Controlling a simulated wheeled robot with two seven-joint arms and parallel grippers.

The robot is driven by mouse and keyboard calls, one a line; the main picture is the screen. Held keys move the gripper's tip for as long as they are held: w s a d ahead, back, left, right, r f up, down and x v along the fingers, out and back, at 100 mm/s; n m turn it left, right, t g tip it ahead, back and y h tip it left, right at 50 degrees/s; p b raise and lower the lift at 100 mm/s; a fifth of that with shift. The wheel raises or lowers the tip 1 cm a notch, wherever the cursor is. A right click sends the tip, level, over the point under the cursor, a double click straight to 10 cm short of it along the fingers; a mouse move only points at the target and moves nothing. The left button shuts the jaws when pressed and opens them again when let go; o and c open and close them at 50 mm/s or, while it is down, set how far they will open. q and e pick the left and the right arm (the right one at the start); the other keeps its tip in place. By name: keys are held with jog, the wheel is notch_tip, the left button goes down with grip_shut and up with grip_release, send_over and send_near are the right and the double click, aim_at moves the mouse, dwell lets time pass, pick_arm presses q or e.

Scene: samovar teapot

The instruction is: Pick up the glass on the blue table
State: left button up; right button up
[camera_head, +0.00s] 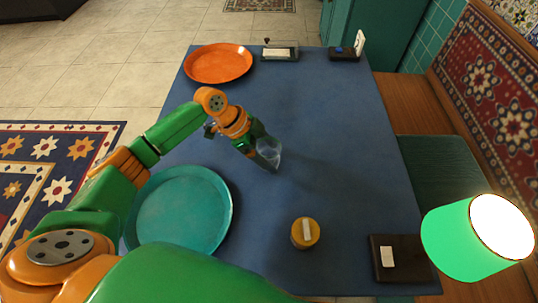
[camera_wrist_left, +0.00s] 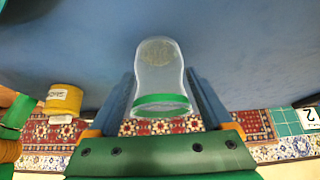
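The clear glass (camera_head: 268,150) is near the middle of the blue table (camera_head: 335,120). In the left wrist view the glass (camera_wrist_left: 158,75) has a narrow waist and a green band near the end closest to me. My left gripper (camera_head: 262,150) reaches it from the left. In the wrist view the glass lies between the two fingers of the left gripper (camera_wrist_left: 160,85), with the fingertips close to its sides. I cannot tell whether they touch it. The wrist hides part of the glass in the head view. My right gripper is not in view.
A teal round tray (camera_head: 185,205) lies at front left, below my left arm. An orange plate (camera_head: 218,63) is at the far left. A yellow tin (camera_head: 305,240) and a dark box (camera_head: 405,262) are at front right. Small dark boxes stand along the far edge. The table's middle right is clear.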

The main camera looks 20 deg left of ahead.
pick_arm(q)
jog(key=c, duration=1)
jog(key=shift+c, duration=0.3)
jog(key=shift+r, duration=0.1)
